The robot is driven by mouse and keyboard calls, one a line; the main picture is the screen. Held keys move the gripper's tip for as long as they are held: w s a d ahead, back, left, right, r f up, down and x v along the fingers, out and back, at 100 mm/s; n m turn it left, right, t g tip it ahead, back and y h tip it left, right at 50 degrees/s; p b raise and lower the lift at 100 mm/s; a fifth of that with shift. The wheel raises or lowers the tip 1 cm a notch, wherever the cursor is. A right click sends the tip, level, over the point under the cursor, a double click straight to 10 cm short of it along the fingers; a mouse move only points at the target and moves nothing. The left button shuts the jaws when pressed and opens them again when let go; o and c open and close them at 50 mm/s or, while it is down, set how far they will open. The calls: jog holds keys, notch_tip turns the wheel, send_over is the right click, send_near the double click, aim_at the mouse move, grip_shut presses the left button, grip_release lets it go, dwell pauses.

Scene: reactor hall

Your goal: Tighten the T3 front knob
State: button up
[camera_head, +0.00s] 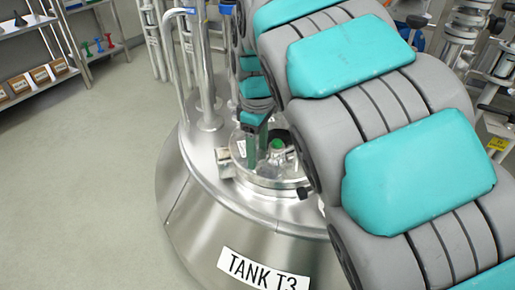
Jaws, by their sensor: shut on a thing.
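The steel tank T3 (215,225) stands in the middle of the camera_head view, with its "TANK T3" label (255,268) at the bottom. A round lid (243,174) sits on its top. My gripper (256,155) reaches down over the lid, its green-padded fingers close to the lid's surface. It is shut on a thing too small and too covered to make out. A green-topped fitting (277,145) is just right of the fingers. A black knob (303,193) sticks out at the lid's front right edge, apart from the fingers. My arm hides the lid's right side.
Upright steel pipes (206,70) rise from the tank top left of my arm. A metal clamp (225,160) sits at the lid's left edge. Shelves with boxes (40,75) stand at the far left. Pipework (470,20) fills the right. The left floor (90,180) is clear.

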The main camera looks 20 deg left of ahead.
jog(key=m+p, duration=0.1)
jog(key=m, duration=0.4)
jog(key=shift+r+p, duration=0.1)
jog(key=shift+p, duration=0.3)
jog(key=m+p, duration=0.1)
jog(key=m, duration=0.3)
jog(key=shift+m+p, duration=0.3)
jog(key=o, duration=1.4)
jog(key=shift+c, duration=0.2)
jog(key=shift+r, duration=3.85)
